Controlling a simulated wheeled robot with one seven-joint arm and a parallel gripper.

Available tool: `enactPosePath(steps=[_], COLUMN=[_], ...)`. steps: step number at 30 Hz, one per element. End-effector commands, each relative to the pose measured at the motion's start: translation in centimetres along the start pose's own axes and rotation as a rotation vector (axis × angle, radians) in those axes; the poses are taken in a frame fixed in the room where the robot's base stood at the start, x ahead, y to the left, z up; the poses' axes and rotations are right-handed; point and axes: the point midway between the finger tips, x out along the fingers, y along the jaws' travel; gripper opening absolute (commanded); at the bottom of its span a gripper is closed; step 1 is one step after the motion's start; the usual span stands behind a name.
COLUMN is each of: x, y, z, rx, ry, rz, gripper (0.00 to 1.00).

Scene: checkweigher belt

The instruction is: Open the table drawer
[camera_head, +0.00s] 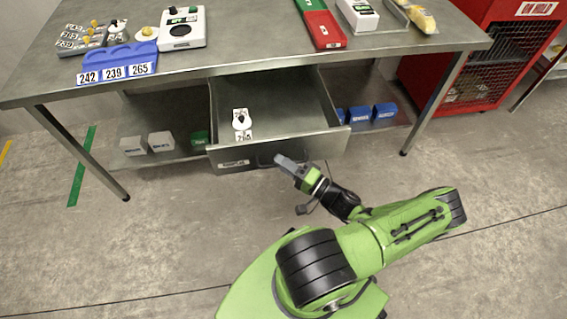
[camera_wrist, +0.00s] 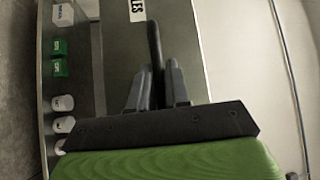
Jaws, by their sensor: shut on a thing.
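The table drawer (camera_head: 281,106) is pulled out from under the steel table (camera_head: 280,66), toward me. Its front panel (camera_head: 326,147) carries a label and a dark handle (camera_head: 262,160). Inside the drawer lies a white item with a dark knob (camera_head: 242,119) and a printed tag. My gripper (camera_head: 280,158) is at the drawer front, at the handle. In the wrist view the two fingers (camera_wrist: 160,85) are closed around the dark bar-shaped handle (camera_wrist: 155,50), next to the label (camera_wrist: 137,10). Part of the handle is hidden by my gripper in the head view.
The lower shelf holds white and green boxes (camera_head: 162,141) left of the drawer and blue boxes (camera_head: 384,111) to its right. A scale (camera_head: 183,27), a blue tray (camera_head: 116,62) and a red-green bin (camera_head: 319,22) stand on the tabletop. A red cage (camera_head: 484,75) is at right.

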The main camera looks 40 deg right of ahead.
Motion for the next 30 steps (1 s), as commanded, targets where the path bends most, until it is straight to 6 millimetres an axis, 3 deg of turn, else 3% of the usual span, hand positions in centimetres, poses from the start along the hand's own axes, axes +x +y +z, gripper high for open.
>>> enactPosePath(steps=[10, 11, 14, 26, 30], x=[0.0, 0.0, 0.0, -0.1, -1.9], y=[0.1, 0.1, 0.0, 0.0, 0.0], z=[0.1, 0.1, 0.1, 0.0, -0.1], rx=[0.001, 0.001, 0.001, 0.0, -0.001], ry=[-0.001, -0.001, -0.001, 0.0, 0.003], rz=[0.001, 0.001, 0.001, 0.0, 0.003], gripper=[0.0, 0.2, 0.35, 0.35, 0.35])
